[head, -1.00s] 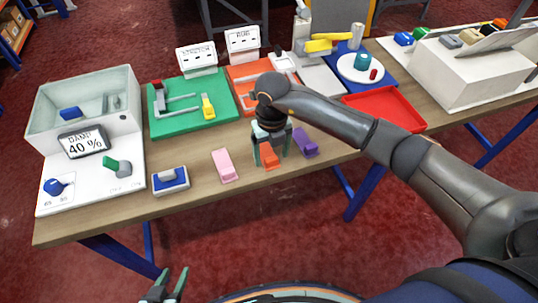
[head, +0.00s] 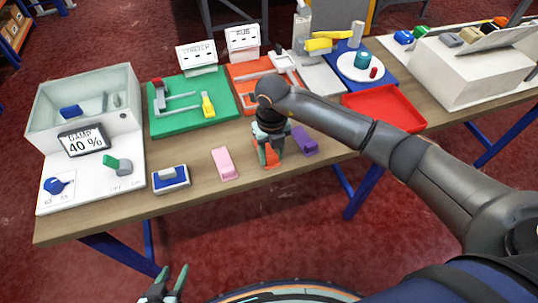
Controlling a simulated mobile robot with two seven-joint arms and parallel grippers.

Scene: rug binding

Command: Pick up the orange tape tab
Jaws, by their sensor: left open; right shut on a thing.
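The orange tape tab (head: 271,157) lies at the front edge of the wooden table (head: 215,190), between a pink tab (head: 223,163) on its left and a purple tab (head: 304,140) on its right. My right gripper (head: 268,160) points down over the orange tab and is shut on it. The fingers and wrist hide part of the tab. The tab still appears to be at table level. My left gripper (head: 168,284) is open and empty at the bottom of the view, in front of the table and away from it.
A blue-and-white block (head: 170,179) sits left of the pink tab. Behind are a green mat (head: 215,113), an orange mat (head: 240,75) and a red tray (head: 410,118). A white damp box (head: 45,125) with a 40 % display stands at the left. My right arm spans the right side.

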